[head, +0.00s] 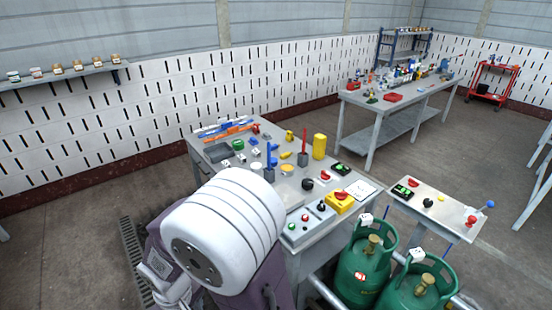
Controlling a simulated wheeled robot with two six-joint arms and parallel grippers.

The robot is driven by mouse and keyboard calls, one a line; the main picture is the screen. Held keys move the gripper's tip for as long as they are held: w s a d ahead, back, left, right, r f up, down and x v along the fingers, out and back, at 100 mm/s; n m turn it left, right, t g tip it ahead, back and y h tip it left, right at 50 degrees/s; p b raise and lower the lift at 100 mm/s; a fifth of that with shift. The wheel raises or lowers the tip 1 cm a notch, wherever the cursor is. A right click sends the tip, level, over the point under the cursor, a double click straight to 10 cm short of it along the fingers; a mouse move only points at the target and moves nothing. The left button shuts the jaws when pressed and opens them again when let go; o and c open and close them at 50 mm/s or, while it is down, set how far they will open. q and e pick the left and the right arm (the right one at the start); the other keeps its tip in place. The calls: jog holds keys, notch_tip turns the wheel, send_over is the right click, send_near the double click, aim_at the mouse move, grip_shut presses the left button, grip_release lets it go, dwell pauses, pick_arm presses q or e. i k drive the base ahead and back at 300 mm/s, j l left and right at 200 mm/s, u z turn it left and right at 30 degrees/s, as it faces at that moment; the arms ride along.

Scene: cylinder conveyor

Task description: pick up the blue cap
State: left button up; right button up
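Several small blue items stand on the grey worktable (215,150) in the middle of the head view. One is a tall thin blue piece (268,155) upright in a grey base, with another small blue piece (274,146) close beside it. I cannot tell which of them is the blue cap, as they are too small. Neither of my grippers is in view. A large white and purple part of my own body covers the near left part of the table.
A yellow cylinder (319,146), a red upright piece (303,141) and a yellow box with a red knob (340,202) stand on the same table. Green gas bottles (362,268) stand at its near right.

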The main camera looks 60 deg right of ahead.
aim_at(274, 161)
jog(key=i+l+z, duration=0.2)
jog(key=i+z, duration=0.25)
jog(key=i, duration=0.15)
jog(key=i+z, duration=0.4)
jog(key=i, duration=0.2)
jog(key=i+j+z, duration=0.3)
jog(key=i+z, duration=0.15)
jog(key=i, duration=0.15)
jog(key=i+l+z, duration=0.2)
jog(key=i+z, duration=0.6)
jog(key=i, duration=0.25)
jog(key=i+l, duration=0.25)
